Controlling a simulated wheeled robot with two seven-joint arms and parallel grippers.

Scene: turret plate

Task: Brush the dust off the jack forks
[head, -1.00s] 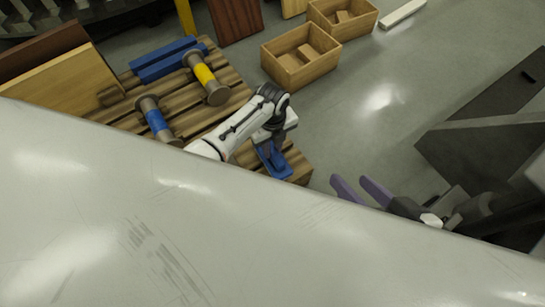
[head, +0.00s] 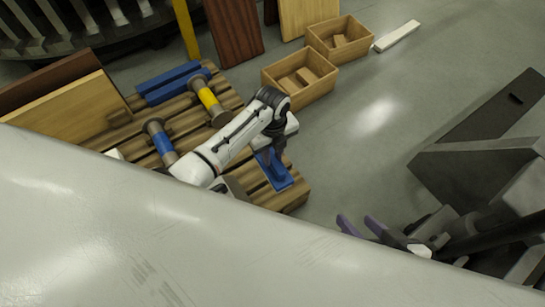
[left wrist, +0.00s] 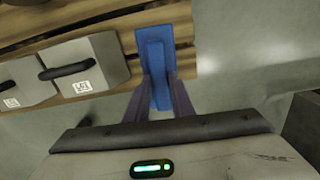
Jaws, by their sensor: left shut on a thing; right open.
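My left gripper (head: 275,150) is shut on a blue object (head: 276,172), perhaps the brush, at the right end of the wooden pallet. In the left wrist view the blue object (left wrist: 154,60) stands between the two purple fingers (left wrist: 154,92), over or against the slats; I cannot tell whether it touches them. My right gripper (head: 362,226) is open and empty over the floor, its lower part hidden by a pale surface. A dark grey metal structure (head: 475,160) with a long flat dark piece (head: 488,112) is at the right; I cannot tell whether these are the jack forks. No dust is discernible.
The pallet (head: 293,196) carries a blue-banded spool (head: 160,140), a yellow-banded spool (head: 208,100) and blue bars (head: 172,82). Grey handled blocks (left wrist: 85,65) show beside the blue object. Wooden boxes (head: 300,92) stand behind. Floor between pallet and dark structure is clear.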

